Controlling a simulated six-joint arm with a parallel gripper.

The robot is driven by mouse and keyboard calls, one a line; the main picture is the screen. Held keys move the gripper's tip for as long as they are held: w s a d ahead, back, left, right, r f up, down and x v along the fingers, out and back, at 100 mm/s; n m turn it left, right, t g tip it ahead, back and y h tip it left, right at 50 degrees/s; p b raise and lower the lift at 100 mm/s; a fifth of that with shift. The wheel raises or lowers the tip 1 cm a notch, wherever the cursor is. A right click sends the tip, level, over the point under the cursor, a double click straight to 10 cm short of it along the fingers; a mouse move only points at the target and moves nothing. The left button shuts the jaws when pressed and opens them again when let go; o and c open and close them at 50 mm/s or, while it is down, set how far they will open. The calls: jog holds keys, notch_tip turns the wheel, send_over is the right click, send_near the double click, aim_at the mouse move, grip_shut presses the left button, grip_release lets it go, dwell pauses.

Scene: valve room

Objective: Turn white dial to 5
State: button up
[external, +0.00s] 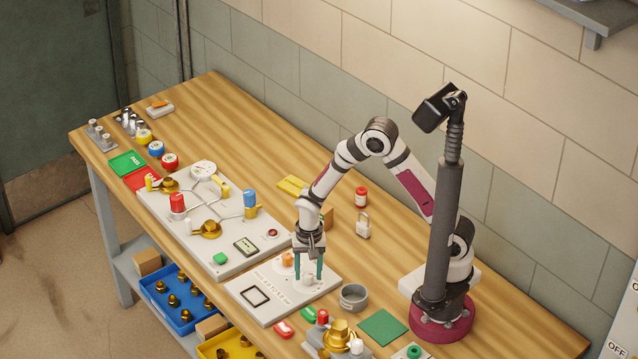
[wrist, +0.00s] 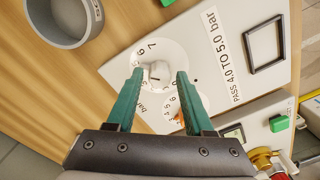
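The white dial (wrist: 159,71) is on a pale panel (external: 262,301), with a knob in the middle of a round numbered scale. A 7 and a 6 are legible at the scale's upper left; the knob's exact setting is not clear. In the external view the white dial (external: 308,281) is at the panel's right part. My gripper (wrist: 159,76) is open, its two teal fingers on either side of the white knob; contact cannot be told. In the external view my gripper (external: 308,276) points straight down over the dial.
An orange knob (external: 287,259) with its own scale sits beside the white dial, mostly hidden by a finger in the wrist view. The panel has a "PASS 4.0 TO 5.0 bar" label (wrist: 222,57) and a black square frame (wrist: 264,44). A grey cup (external: 353,297) stands close right.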

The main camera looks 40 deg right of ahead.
aim_at(310, 274)
jog(key=shift+o, duration=0.5)
notch_tip(310, 274, up, 16)
jog(key=shift+s+f, duration=0.15)
jog(key=shift+d, duration=0.15)
